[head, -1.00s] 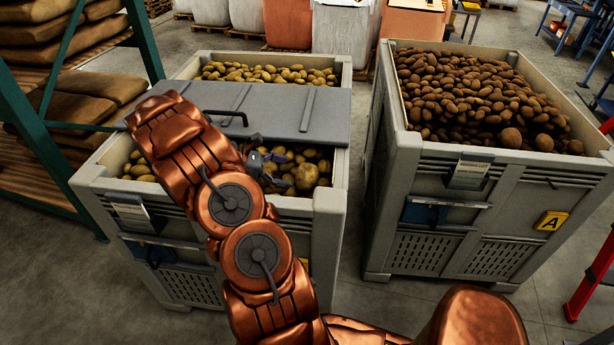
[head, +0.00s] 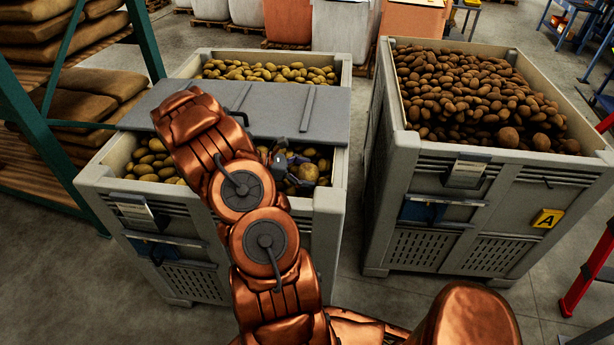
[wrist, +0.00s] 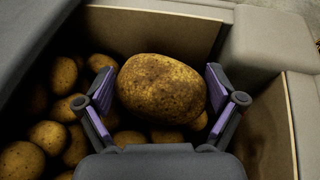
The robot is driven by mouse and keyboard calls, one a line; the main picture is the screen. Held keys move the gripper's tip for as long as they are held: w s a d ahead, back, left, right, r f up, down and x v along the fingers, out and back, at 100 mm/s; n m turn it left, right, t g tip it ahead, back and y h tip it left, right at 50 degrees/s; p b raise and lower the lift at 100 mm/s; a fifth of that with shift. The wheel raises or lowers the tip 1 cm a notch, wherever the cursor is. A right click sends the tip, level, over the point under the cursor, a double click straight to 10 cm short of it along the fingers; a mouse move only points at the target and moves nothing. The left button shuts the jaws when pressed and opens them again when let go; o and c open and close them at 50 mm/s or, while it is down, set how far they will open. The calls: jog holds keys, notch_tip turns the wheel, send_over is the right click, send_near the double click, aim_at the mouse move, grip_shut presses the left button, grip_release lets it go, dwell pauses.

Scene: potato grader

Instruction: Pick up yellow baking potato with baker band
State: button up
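A large yellow baking potato (wrist: 162,88) with brown specks lies in the corner of the left bin, on top of smaller yellow potatoes (wrist: 48,137). No band shows clearly on it. My gripper (wrist: 160,88) is open in the wrist view, one purple-padded finger on each side of the large potato. A small gap seems to show at the right finger; whether the left finger touches cannot be told. In the head view the large potato (head: 307,172) is partly hidden by my gripper (head: 292,170).
A grey lid (head: 285,110) with a black handle covers the middle of the left bin (head: 330,215), close to my arm. The bin's corner walls are near the fingers. A right bin (head: 440,240) holds brown potatoes (head: 480,95). A green rack stands at left.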

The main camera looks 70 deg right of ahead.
jog(key=c, duration=0.8)
jog(key=shift+o, duration=0.2)
